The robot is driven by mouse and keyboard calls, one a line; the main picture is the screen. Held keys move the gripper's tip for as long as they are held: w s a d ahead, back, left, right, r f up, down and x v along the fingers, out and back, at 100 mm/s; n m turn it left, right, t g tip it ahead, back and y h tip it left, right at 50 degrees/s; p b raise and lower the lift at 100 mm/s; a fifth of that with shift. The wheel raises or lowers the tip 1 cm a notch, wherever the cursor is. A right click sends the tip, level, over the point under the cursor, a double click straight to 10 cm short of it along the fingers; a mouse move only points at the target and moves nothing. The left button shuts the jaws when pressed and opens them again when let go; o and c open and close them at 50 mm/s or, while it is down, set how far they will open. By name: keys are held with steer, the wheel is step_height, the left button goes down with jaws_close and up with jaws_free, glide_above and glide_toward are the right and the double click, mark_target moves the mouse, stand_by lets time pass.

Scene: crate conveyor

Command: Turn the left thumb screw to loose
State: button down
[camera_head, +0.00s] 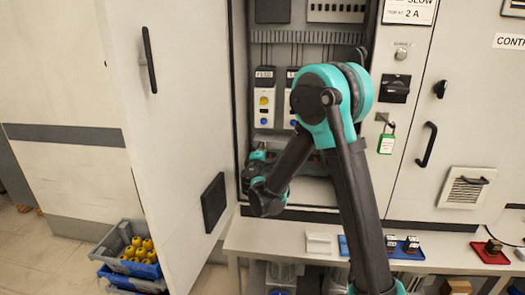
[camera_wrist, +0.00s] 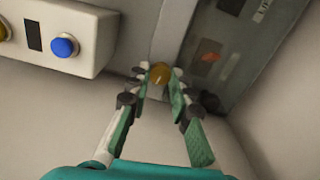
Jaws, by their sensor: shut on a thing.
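A round brass-coloured thumb screw (camera_wrist: 160,72) shows in the wrist view, at the lower end of a unit inside the cabinet. My gripper (camera_wrist: 161,80) is shut on it, with one fingertip on each side. In the head view my gripper (camera_head: 258,158) is inside the open cabinet, low on the left, partly covered by my arm. The thumb screw is hidden in the head view. I cannot tell how far the screw is turned.
A white module with a blue button (camera_wrist: 64,46) is close on the left in the wrist view. The open cabinet door (camera_head: 180,120) stands left of my arm. A bench (camera_head: 280,240) with small parts lies below. A blue crate (camera_head: 130,255) of yellow pieces is on the floor.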

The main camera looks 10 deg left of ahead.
steer(key=n, duration=1.9)
steer(key=shift+d+f, duration=0.1)
steer(key=shift+f, duration=0.05)
steer(key=shift+n, duration=0.4)
steer(key=c, duration=1.3)
jaws_free()
steer(key=shift+c, duration=0.2)
steer(key=shift+s, duration=0.1)
